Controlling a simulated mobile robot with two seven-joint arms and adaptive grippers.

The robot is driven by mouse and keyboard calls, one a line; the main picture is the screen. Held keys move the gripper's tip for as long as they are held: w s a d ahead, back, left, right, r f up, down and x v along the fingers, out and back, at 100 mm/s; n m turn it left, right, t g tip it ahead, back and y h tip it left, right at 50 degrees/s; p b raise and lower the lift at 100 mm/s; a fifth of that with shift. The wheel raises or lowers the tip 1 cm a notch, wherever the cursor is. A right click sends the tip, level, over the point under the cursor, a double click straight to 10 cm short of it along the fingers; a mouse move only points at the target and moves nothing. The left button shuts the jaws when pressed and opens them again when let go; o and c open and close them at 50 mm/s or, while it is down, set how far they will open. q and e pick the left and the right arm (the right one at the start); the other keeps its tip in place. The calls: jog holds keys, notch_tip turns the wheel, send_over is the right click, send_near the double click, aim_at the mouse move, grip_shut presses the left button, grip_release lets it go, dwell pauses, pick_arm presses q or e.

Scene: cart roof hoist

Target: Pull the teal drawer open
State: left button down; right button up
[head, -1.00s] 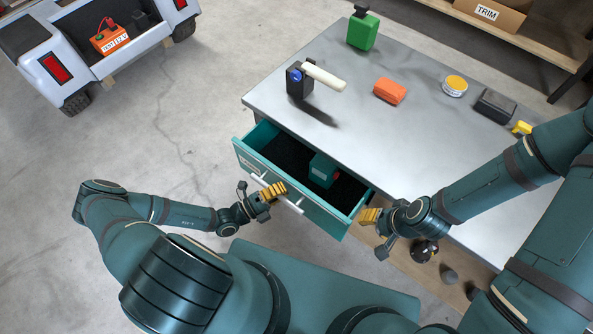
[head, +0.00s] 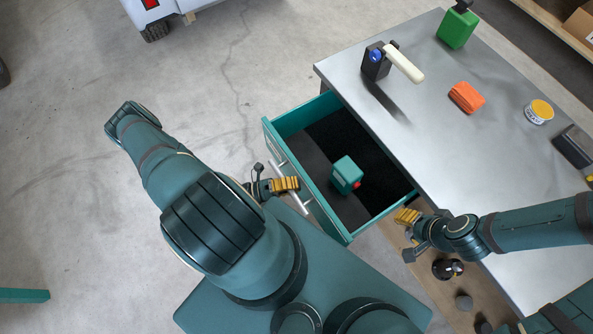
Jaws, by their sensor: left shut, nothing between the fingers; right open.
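The teal drawer (head: 326,216) stands well open from the metal workbench (head: 455,150) in the head view. Its dark floor shows, and a teal block with a red part (head: 346,173) lies inside. The pale bar handle (head: 303,204) runs along the drawer's front. My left gripper (head: 286,184) is shut and empty at the handle, its yellow fingers covering part of the bar. I cannot tell whether they touch it. My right gripper (head: 406,216) is open and empty beside the drawer's near right corner, close to the bench edge.
On the bench are a black stand with a cream-coloured arm (head: 404,63), a green can (head: 457,28), an orange block (head: 466,97), a round yellow-topped tin (head: 539,111) and a dark box (head: 574,146). Bare floor lies left of the drawer.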

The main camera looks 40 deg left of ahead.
pick_arm(q)
jog(key=c, duration=0.9)
grip_release()
jog(key=v, duration=1.2)
jog(key=shift+f, duration=0.1)
